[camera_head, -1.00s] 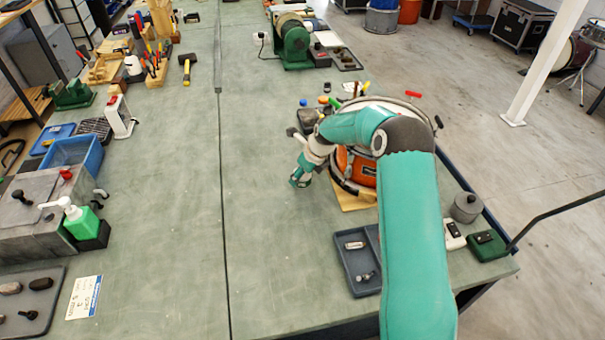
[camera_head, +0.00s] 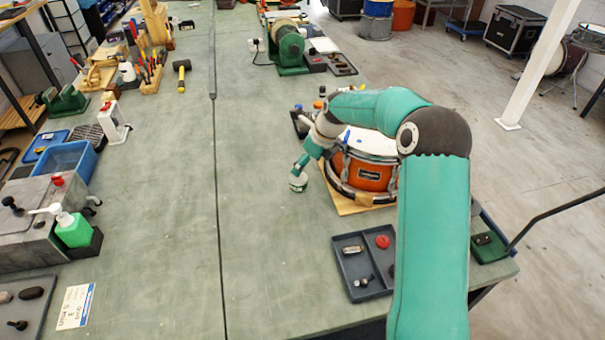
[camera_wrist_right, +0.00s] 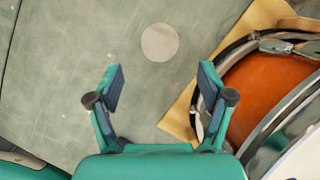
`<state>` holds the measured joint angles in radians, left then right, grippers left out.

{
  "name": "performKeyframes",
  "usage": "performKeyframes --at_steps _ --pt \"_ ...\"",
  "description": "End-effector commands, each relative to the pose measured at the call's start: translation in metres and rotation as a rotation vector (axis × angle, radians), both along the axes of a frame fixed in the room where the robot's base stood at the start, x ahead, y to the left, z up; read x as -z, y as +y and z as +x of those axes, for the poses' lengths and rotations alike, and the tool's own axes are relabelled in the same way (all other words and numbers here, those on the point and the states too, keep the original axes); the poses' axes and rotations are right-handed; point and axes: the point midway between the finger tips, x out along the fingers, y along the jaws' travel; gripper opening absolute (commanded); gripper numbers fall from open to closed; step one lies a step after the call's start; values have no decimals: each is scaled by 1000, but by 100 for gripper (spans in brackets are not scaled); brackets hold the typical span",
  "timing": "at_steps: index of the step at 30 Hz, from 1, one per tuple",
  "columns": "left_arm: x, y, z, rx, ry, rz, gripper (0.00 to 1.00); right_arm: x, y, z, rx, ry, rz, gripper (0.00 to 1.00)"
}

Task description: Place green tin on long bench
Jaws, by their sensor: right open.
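A small round tin (camera_head: 298,184) stands on the bench (camera_head: 262,235), left of the orange drum. It has a pale top and a dark green side. In the right wrist view its round, pale grey top (camera_wrist_right: 160,42) lies flat on the green bench surface, beyond my fingertips. My right gripper (camera_wrist_right: 158,88) is open and empty, its two fingers spread wide with a gap between them and the tin. In the head view my right gripper (camera_head: 304,162) is just above the tin. My left gripper is in neither view.
The orange drum (camera_head: 362,174) on a wooden board (camera_head: 345,204) is close to the right of my gripper. A dark tray (camera_head: 347,268) with small parts and a red item lies nearer. A seam runs along the bench. Bench left of the tin is clear.

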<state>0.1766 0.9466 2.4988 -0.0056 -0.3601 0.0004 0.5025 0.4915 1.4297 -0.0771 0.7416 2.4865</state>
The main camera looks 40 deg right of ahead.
Motion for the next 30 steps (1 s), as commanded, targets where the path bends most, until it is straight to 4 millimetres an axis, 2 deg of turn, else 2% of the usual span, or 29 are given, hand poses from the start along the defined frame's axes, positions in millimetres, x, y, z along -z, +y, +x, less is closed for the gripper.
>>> performKeyframes --at_steps 4,9,24,28,30 --pt "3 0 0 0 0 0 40 -19 -1 -7 0 -2 -1 80" --pt "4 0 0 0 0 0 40 -27 -1 -11 0 0 0 80" --pt "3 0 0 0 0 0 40 -26 -1 -11 -5 1 -1 80" --pt "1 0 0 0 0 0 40 -23 9 -11 -76 3 -21 80" --pt "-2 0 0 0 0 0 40 -18 20 -10 -168 4 -49 80"
